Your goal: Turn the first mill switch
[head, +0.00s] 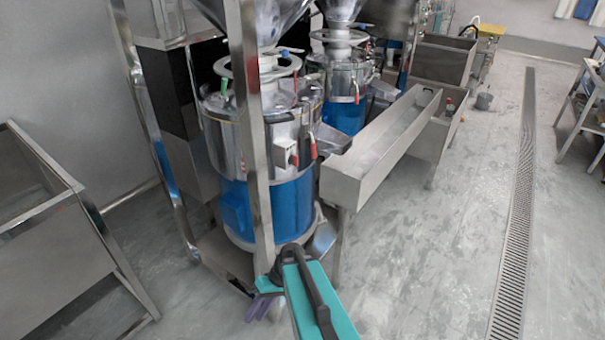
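The nearest mill (288,205) is a steel drum with a blue lower part, standing inside a steel frame. A small grey box (286,153), which looks like its switch, sits on the drum's front right side; its setting is too small to read. A red handle (313,142) is just right of it. My teal arm reaches in from the bottom edge. My gripper (261,308), with purple fingers, points down near the floor, in front of and below the mill, apart from the switch box. The fingers are small and partly covered by my arm, so their opening is unclear.
A steel frame post (252,130) stands in front of the mill, left of the box. A long steel trough (385,140) extends to the right. A second mill (343,95) stands behind. A steel basin (50,240) is at left. Floor at right is clear, with a drain grate (518,210).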

